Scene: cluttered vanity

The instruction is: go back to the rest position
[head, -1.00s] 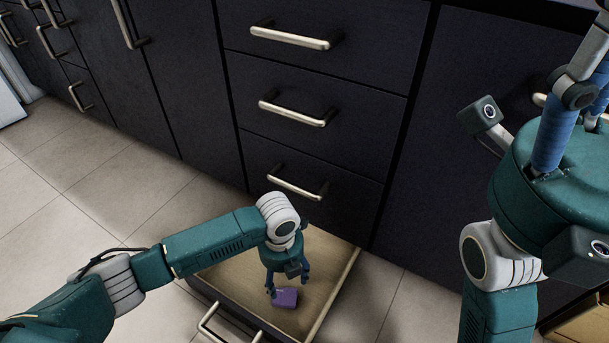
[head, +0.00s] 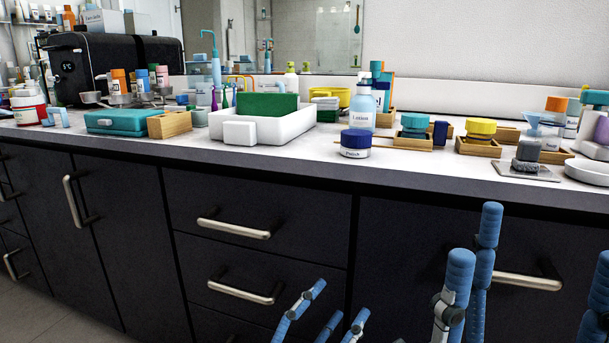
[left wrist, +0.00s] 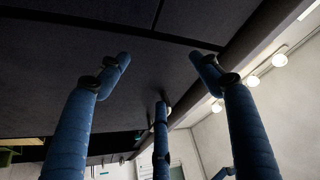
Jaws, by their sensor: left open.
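My left gripper (head: 338,305) shows at the bottom middle of the head view, in front of the dark drawer fronts. Its blue fingers point up, stand apart and hold nothing. In the left wrist view (left wrist: 160,72) the fingers are spread with a dark cabinet face beyond them. My right gripper (head: 530,240) shows at the lower right of the head view. Its blue fingers point up, are spread wide and hold nothing visible. Both arms and wrists are below the picture. The open lower drawer and purple item seen earlier are out of the head view.
The white counter (head: 290,160) is crowded. It bears a white tray (head: 230,123), a teal case (head: 115,121), a dark blue jar (head: 356,144) and a lotion bottle (head: 361,105). Drawer handles (head: 233,228) and a right cabinet handle (head: 527,281) jut out near the grippers.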

